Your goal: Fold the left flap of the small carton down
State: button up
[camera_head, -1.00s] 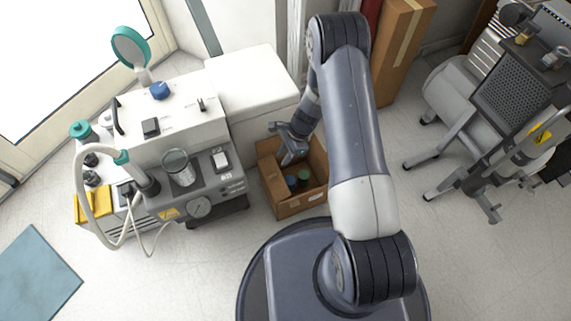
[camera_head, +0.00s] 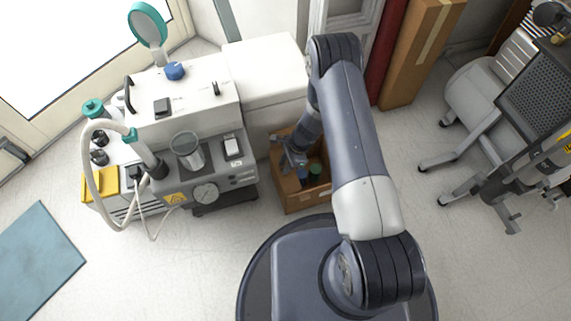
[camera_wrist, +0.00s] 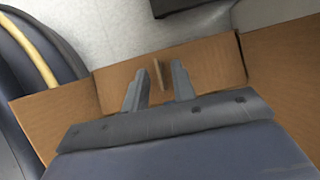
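The small carton (camera_head: 304,201) stands open on the floor beside the white cabinet. In the wrist view the two fingers of my gripper (camera_wrist: 158,70) are apart with no object clearly held. Brown carton panels (camera_wrist: 211,58) lie beyond and around them, with a short pale slot or strip between the fingers. I cannot tell the left flap's exact angle.
The compressor unit (camera_head: 205,190) with a gauge and hose stands close left of the carton. The white cabinet (camera_head: 268,75) is behind it. A tall cardboard box (camera_head: 420,50) stands at the back, wheeled equipment (camera_head: 500,130) at the right. Floor between carton and equipment is clear.

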jog(key=shift+c, duration=0.5)
grip_shut()
jog(key=b, duration=0.1)
jog(key=f+y+b, duration=0.1)
jog(key=b, duration=0.1)
jog(key=shift+w+d, duration=0.1)
jog(key=shift+d, duration=0.2)
jog(key=shift+w+d+f+g+y+b, duration=0.15)
jog(key=shift+g+y+b, duration=0.15)
jog(key=shift+y+b, duration=0.45)
jog(key=shift+y, duration=0.25)
jog(key=shift+o, duration=0.5)
grip_release()
jog(key=shift+r, duration=0.2)
